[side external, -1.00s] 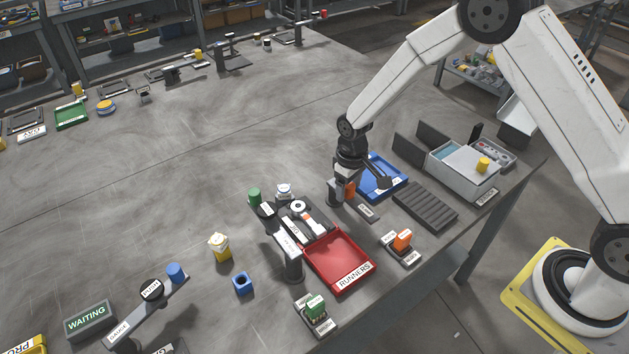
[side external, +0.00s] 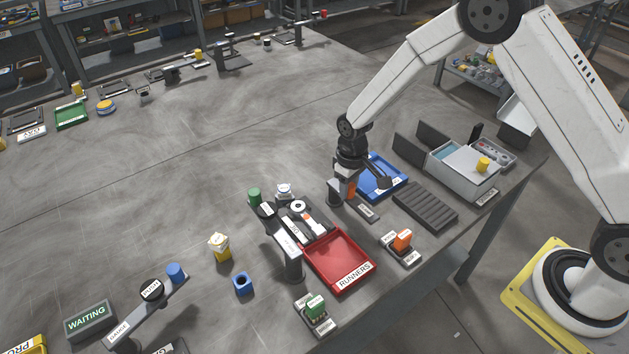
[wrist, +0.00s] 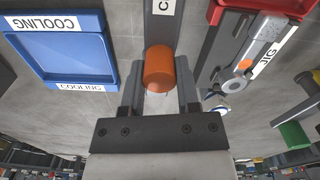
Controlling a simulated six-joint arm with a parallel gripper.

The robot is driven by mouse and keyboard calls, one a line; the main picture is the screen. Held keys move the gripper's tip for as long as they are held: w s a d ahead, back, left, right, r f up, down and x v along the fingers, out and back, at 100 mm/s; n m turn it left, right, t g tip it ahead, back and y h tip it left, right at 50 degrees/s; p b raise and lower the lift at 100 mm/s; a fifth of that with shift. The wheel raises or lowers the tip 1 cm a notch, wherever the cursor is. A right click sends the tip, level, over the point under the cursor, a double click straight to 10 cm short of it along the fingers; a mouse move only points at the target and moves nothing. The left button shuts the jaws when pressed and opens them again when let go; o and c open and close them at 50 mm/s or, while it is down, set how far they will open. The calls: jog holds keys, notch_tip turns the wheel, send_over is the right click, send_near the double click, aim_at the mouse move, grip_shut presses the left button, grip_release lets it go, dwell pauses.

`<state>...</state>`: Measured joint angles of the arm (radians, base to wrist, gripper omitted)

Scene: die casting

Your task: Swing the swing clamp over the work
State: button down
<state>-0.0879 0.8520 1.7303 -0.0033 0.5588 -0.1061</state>
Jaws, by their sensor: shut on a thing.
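The swing clamp (side external: 336,191) stands behind the red tray, a dark post with an orange knob (wrist: 158,68) on its arm. Its flat base plate carries a label, partly cut off in the wrist view. My gripper (side external: 350,178) points down over the clamp, with its fingers on both sides of the orange knob, shut on it. The jig (wrist: 243,62) with a grey part and an orange-banded piece on it lies to the right in the wrist view, apart from the clamp. In the side view the jig (side external: 292,229) is left of the clamp.
A red runners tray (side external: 340,262) is in front of the jig. A blue cooling tray (wrist: 60,50) lies close beside the clamp. A dark ribbed rack (side external: 425,205) and a grey box (side external: 465,178) stand to the right. Small green and white-topped pieces stand behind the jig.

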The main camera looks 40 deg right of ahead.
jog(key=shift+a+m, duration=0.15)
jog(key=shift+m, duration=0.15)
dwell(0.8)
jog(key=a+m, duration=0.1)
jog(key=m, duration=0.3)
jog(key=shift+w+a, duration=0.2)
jog(key=shift+a, duration=0.15)
jog(key=m, duration=0.1)
jog(key=a+m, duration=0.1)
jog(key=m, duration=0.1)
jog(key=w+m, duration=0.1)
jog(key=shift+a+m, duration=0.25)
jog(key=shift+m, duration=0.05)
jog(key=m, duration=0.1)
jog(key=w+m, duration=0.1)
jog(key=m, duration=0.1)
jog(key=a+m, duration=0.1)
jog(key=shift+w, duration=0.35)
jog(key=shift+w+a+m, duration=0.1)
jog(key=shift+w+m, duration=0.35)
jog(key=shift+m, duration=0.75)
jog(key=shift+w+a+m, duration=0.1)
jog(key=shift+w+m, duration=0.35)
jog(key=shift+m, duration=0.75)
jog(key=shift+c, duration=1.6)
grip_release()
